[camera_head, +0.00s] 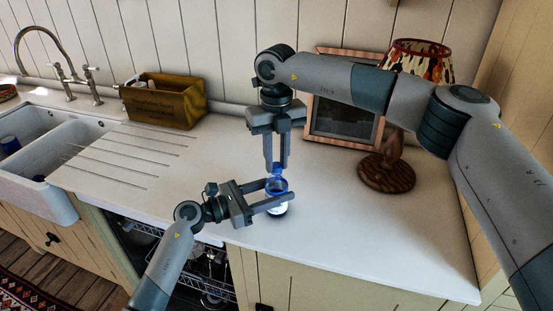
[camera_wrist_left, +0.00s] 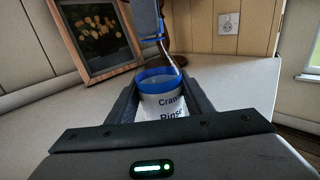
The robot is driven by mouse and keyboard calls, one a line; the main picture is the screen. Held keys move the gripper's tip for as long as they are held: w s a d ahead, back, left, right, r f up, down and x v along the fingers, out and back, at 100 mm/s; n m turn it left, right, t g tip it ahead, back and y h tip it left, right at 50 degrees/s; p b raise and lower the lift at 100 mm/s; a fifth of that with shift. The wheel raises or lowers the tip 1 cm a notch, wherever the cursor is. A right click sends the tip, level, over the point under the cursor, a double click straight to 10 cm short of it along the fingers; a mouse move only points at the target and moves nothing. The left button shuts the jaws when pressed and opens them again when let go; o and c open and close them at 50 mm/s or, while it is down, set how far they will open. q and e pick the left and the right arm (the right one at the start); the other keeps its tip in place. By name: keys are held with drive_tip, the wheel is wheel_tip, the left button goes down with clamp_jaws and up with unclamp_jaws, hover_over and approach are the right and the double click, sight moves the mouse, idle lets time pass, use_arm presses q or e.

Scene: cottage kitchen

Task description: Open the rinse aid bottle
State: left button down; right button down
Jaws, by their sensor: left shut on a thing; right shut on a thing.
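The rinse aid bottle (camera_head: 276,186), blue on top with a white label, stands upright near the front edge of the white counter. It also shows in the left wrist view (camera_wrist_left: 163,103), between my left fingers, with part of the word "Rinse" readable. My left gripper (camera_head: 283,194) comes in level from the left and is shut on the bottle's body. My right gripper (camera_head: 276,168) points down from above and is shut on the blue cap (camera_head: 276,171) at the bottle's top.
A wooden box (camera_head: 160,100) stands at the back left, beside the sink (camera_head: 58,125) and its ribbed drainer. A framed picture (camera_head: 343,118) and a lamp (camera_head: 385,175) stand behind to the right. An open dishwasher (camera_head: 215,285) lies below the front edge. The right counter is clear.

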drive_tip(key=n, duration=0.4)
drive_tip(key=shift+n, duration=0.3)
drive_tip(key=n, duration=1.1)
drive_tip(key=shift+r+n, duration=0.1)
drive_tip(key=shift+n, duration=0.2)
drive_tip(key=n, duration=0.8)
drive_tip(key=shift+n, duration=0.4)
drive_tip(key=n, duration=0.7)
drive_tip(key=shift+n, duration=0.3)
drive_tip(key=shift+r, duration=0.2)
drive_tip(key=shift+r, duration=0.7)
